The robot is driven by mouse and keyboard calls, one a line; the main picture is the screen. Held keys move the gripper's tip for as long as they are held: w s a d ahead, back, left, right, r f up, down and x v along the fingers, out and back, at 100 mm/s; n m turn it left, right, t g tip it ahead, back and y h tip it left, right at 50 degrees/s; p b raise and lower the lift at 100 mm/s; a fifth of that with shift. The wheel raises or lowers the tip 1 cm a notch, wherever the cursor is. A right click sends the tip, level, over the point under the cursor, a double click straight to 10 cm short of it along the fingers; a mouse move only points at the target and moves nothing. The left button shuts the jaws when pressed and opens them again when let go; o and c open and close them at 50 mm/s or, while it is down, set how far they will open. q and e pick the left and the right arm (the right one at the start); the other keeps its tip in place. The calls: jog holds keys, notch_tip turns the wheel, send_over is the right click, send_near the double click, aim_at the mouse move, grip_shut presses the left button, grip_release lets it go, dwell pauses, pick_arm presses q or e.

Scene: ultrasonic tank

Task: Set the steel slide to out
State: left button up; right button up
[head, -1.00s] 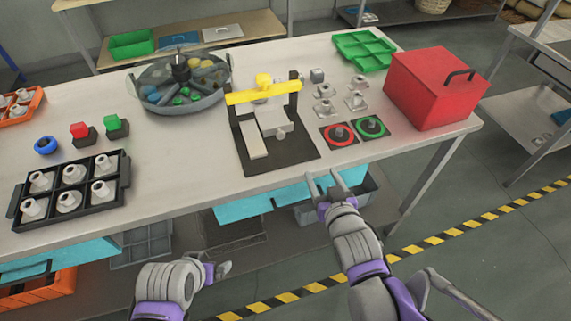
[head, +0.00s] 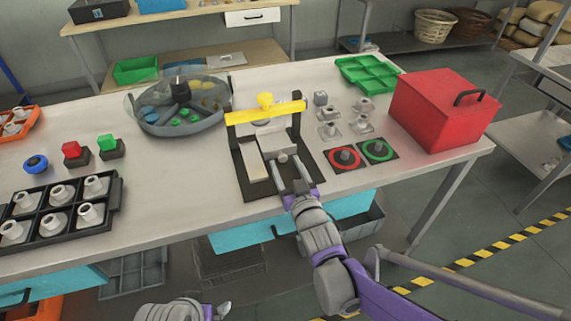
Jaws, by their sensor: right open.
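A fixture with a black base (head: 251,184) stands near the table's front edge, under a yellow bar (head: 265,112) on black posts. On its base is a grey steel slide (head: 272,143) with a small round knob (head: 283,157) at its front. A pale flat plate (head: 256,172) lies to the left of the slide. My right gripper (head: 290,172) is open at the front right of the fixture, its fingertips close to the knob. I cannot tell whether they touch it. My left gripper (head: 222,311) is low at the bottom edge, mostly cut off, its jaws unclear.
Red (head: 343,159) and green (head: 379,150) ringed pads lie right of the fixture, with steel parts behind them. A red box (head: 440,110) stands at the right end. A round divided tank (head: 182,110) stands at the left. A black tray (head: 52,225) holds white parts.

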jog(key=shift+w+a, duration=0.15)
jog(key=shift+w, duration=0.3)
grip_shut()
jog(key=shift+s, duration=0.1)
dwell(1.1)
